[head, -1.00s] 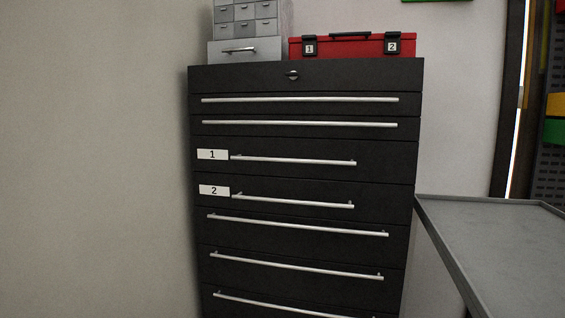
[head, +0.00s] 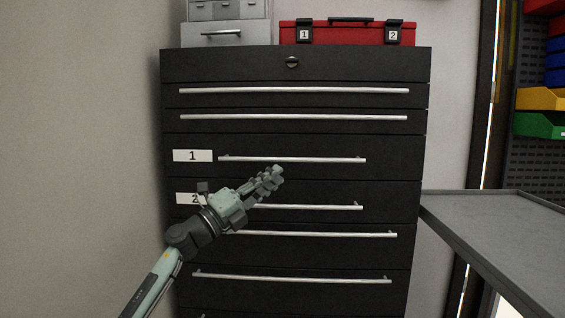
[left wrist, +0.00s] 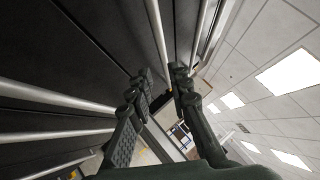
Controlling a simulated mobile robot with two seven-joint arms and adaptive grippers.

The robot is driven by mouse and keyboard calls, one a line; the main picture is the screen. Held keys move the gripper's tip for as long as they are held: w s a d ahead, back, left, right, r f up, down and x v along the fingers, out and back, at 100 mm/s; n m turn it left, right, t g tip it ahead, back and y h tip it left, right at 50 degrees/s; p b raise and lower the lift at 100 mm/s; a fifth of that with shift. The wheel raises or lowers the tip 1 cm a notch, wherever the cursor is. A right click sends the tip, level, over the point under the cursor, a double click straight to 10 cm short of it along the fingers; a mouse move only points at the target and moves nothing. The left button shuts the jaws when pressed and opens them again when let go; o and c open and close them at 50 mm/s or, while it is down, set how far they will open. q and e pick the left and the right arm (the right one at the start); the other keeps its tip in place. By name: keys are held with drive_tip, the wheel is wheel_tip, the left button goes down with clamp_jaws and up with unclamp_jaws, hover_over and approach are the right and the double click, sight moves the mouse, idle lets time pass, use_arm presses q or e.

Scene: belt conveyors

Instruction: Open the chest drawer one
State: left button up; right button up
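The black chest's drawer one (head: 390,155) has a white label "1" (head: 192,156) and a silver bar handle (head: 330,160). Its front looks flush with the other fronts, so it appears closed. My left gripper (head: 276,173) is in front of the chest, just below this handle in the head view, with no clear contact. In the left wrist view its two fingers (left wrist: 160,82) are apart with nothing visible between them. Several silver handles run past them there; I cannot tell which belongs to drawer one. My right gripper is not in view.
Drawer two's label (head: 186,198) is partly hidden by my left arm. A red toolbox (head: 350,33) and a grey small-drawer cabinet (head: 225,55) stand on the chest. A grey table (head: 500,225) is at the right, and a plain wall (head: 80,120) at the left.

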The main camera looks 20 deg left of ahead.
sight(294, 161)
use_arm(q)
drive_tip(key=shift+m, duration=0.5)
drive_tip(key=x, duration=0.3)
drive_tip(key=p+x, duration=0.1)
drive_tip(key=x, duration=0.3)
drive_tip(key=shift+s+r, duration=0.2)
drive_tip(key=shift+r, duration=0.1)
drive_tip(key=shift+w+d+r, duration=0.15)
drive_tip(key=shift+w+d, duration=0.15)
drive_tip(key=shift+w, duration=0.1)
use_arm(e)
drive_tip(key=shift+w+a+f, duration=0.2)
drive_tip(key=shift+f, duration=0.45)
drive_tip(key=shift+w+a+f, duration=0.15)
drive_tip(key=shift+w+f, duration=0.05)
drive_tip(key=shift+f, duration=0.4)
use_arm(q)
clamp_jaws()
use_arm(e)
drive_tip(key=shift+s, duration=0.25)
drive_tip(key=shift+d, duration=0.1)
